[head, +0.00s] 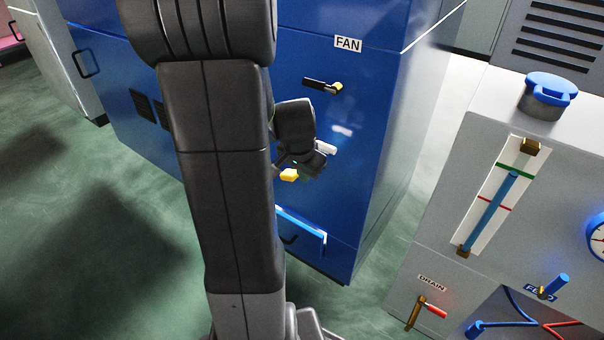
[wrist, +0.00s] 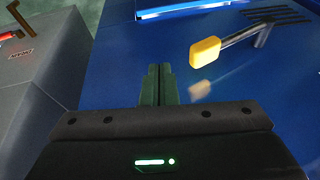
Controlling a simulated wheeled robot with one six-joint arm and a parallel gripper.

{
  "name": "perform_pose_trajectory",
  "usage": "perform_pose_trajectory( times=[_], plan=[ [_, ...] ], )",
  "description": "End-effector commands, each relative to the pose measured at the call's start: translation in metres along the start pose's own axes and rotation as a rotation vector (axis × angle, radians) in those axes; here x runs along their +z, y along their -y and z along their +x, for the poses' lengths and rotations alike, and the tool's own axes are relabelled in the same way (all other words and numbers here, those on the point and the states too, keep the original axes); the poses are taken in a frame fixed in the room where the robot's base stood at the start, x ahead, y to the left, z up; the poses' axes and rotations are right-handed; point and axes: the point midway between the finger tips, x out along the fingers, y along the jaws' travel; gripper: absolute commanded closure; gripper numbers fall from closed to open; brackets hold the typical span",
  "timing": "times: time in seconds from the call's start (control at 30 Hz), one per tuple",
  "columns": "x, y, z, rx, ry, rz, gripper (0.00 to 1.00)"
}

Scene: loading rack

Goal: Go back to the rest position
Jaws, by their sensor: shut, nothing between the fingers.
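My gripper shows in the wrist view (wrist: 158,72) with its two dark fingers together and nothing between them. The blue cabinet's panel (wrist: 125,65) lies beyond the fingertips. A lever with a yellow end (wrist: 205,51) is to the right of the fingers, apart from them in the picture. In the head view, my wrist is in front of the blue cabinet (head: 365,130), below the FAN lever (head: 323,86). The yellow end (head: 289,175) shows just below my wrist. My fingertips are hard to make out there, and my arm hides part of the cabinet.
A grey unit (head: 455,160) with a gauge, a blue cap (head: 549,92) and a DRAIN lever (head: 425,308) stands at the right. Green floor (head: 70,220) is open at the left.

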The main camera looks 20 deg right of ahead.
Motion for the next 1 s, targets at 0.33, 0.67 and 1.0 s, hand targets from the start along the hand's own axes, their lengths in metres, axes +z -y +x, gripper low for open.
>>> perform_pose_trajectory(
  times=[0.33, 0.67, 1.0],
  plan=[
    [0.0, 0.0, 0.0, 0.0, 0.0, 0.0, 1.0],
    [0.0, 0.0, 0.0, 0.0, 0.0, 0.0, 1.0],
    [0.001, 0.011, 0.039, 0.002, 0.003, -0.001, 1.0]
  ],
)
